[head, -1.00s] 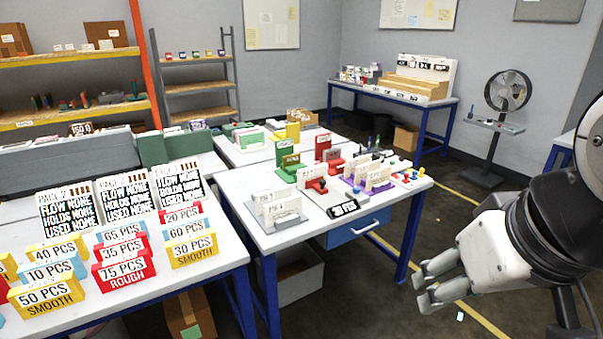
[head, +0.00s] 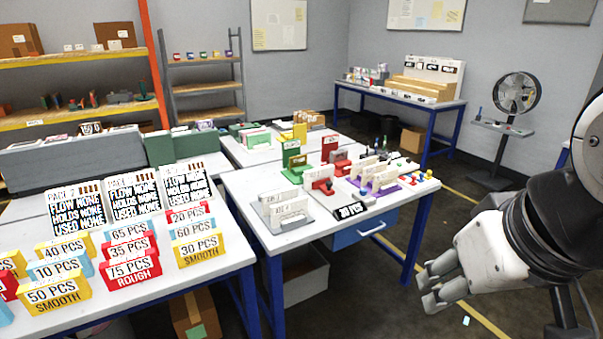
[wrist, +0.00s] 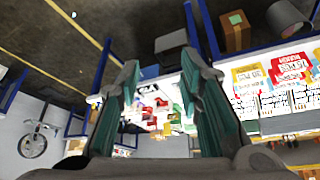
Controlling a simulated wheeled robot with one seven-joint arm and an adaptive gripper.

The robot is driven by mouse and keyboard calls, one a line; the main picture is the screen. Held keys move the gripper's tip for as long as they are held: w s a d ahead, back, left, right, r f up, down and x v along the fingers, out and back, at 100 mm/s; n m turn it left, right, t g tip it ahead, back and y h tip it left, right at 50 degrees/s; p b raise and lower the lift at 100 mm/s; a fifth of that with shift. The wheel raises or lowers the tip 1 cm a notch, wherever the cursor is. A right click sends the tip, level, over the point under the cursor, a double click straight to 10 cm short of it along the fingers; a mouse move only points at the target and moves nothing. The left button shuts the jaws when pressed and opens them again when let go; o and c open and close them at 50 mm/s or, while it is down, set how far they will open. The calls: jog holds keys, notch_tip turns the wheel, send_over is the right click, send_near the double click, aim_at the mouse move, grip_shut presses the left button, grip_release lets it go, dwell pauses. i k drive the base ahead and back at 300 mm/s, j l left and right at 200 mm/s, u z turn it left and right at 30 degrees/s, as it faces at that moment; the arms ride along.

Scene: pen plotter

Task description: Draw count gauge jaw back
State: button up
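A grey plate with a black number display (head: 350,210) at its front lies on the middle table. A red block (head: 320,182) stands toward its back left, with white cards close by. It looks like the count gauge and its jaw, but it is too small to be sure, and the gap at the jaw cannot be read. My gripper (head: 430,288) hangs at the right, out over the floor and well apart from the table. In the wrist view my gripper (wrist: 158,75) has its two fingers spread apart with nothing between them.
The middle table (head: 300,237) also bears a grey card holder (head: 284,212) and a purple card rack (head: 377,186). A left table holds yellow, blue and red count signs (head: 130,270). A blue drawer (head: 360,230) sits under the middle table's edge. Floor to the right is open up to a fan (head: 515,95).

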aim_at(324, 186)
jog(key=i+l, duration=0.2)
jog(key=i, duration=0.3)
jog(key=i+l, duration=0.2)
jog(key=i, duration=0.25)
jog(key=i+l, duration=0.2)
jog(key=i, duration=0.3)
jog(key=i+l+u, duration=0.1)
jog(key=i, duration=0.35)
jog(key=i+l, duration=0.3)
jog(key=i, duration=0.15)
